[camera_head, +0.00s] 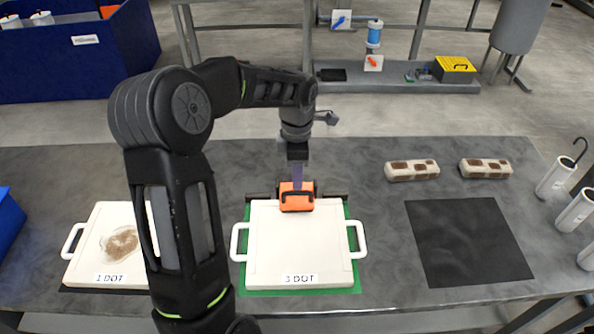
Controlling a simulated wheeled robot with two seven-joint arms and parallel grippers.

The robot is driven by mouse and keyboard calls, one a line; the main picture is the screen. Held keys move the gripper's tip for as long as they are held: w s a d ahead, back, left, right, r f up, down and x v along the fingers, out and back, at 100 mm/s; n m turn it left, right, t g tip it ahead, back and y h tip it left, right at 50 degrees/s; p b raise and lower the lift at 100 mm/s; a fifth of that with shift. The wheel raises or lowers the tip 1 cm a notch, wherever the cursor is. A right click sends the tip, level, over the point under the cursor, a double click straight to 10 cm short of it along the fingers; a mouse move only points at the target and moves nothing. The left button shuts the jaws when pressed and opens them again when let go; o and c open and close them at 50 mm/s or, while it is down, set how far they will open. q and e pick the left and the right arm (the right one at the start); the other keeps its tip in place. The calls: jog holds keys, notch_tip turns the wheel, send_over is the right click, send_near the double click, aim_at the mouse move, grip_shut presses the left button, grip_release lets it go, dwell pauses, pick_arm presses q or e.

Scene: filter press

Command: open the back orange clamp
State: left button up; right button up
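The back orange clamp (297,196) sits at the back edge of the white filter press plate (300,245) labelled 3 DOT. My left gripper (297,180) points down right above the clamp, at or touching its top. Its fingers are small here and overlap the clamp, so I cannot tell whether they are open or shut. The clamp lies over the plate's back edge, with dark bars on both sides of it. My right gripper is not in view.
A second white plate (88,250) labelled 1 DOT, with a brown stain, lies at the left, partly behind my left arm. A black mat (468,242) and two spotted blocks (412,170) lie at the right. White cylinders (556,178) stand at the right edge.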

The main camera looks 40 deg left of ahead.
aim_at(297, 192)
pick_arm(q)
jog(key=shift+f+b, duration=2.65)
jog(key=shift+f, duration=1.3)
grip_shut()
jog(key=shift+w+a+r+p, duration=0.25)
jog(key=shift+w+r+p, duration=0.2)
jog(key=shift+r, duration=0.2)
jog(key=shift+a+r, duration=0.1)
jog(key=shift+w, duration=0.1)
jog(key=shift+w+a+r+p, duration=0.25)
jog(key=shift+r+p, duration=0.1)
jog(key=shift+p, duration=0.1)
jog(key=shift+w+a+r, duration=0.1)
jog(key=shift+w+a, duration=0.1)
jog(key=shift+w, duration=0.05)
